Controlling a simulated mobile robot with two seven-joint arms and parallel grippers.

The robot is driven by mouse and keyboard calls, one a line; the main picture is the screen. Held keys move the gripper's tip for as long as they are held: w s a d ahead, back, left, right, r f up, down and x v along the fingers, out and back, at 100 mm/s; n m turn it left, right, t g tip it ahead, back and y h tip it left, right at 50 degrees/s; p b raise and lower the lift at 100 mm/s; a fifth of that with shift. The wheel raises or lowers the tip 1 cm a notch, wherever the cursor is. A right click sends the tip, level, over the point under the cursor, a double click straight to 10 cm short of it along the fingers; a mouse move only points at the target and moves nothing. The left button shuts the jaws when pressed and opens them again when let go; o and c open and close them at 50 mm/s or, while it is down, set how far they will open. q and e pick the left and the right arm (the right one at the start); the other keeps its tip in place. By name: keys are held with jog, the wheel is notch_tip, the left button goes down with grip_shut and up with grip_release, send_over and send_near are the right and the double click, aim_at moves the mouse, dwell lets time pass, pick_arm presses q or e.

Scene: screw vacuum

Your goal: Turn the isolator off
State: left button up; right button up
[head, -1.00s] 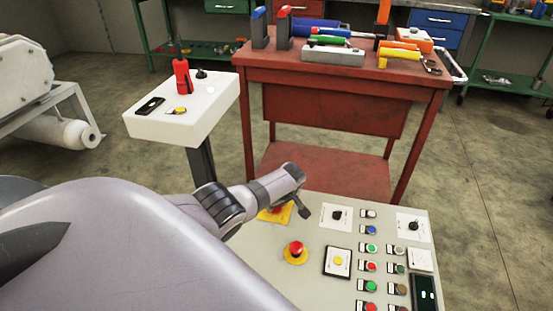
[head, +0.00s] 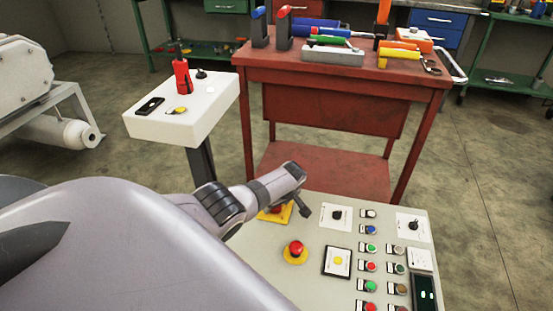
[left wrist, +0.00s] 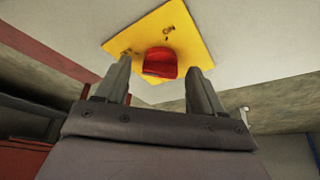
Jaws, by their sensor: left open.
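The isolator is a red knob (head: 276,209) on a yellow plate (head: 287,214) at the far left of the grey control panel (head: 222,251). My left gripper (head: 300,211) is over it and hides part of it in the head view. In the left wrist view the red knob (left wrist: 160,63) lies between the two open fingertips of my left gripper (left wrist: 160,66), on the yellow plate (left wrist: 195,35). A gap shows on each side of the knob, and I cannot tell whether a finger touches it. My right gripper is not in view.
A red emergency button (head: 295,247) on a yellow disc sits close to the isolator on the panel. Rotary switches (head: 337,214) and several coloured push buttons are further right. A white pedestal (head: 160,127) and a red tool bench (head: 330,75) stand behind.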

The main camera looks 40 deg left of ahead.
pick_arm(q)
jog(key=p+v, duration=0.4)
jog(key=v, duration=0.2)
jog(key=shift+p, duration=0.35)
jog(key=shift+s+d+r, duration=0.1)
jog(key=shift+d+r, duration=0.15)
jog(key=shift+r, duration=0.15)
jog(key=shift+d+f, duration=0.1)
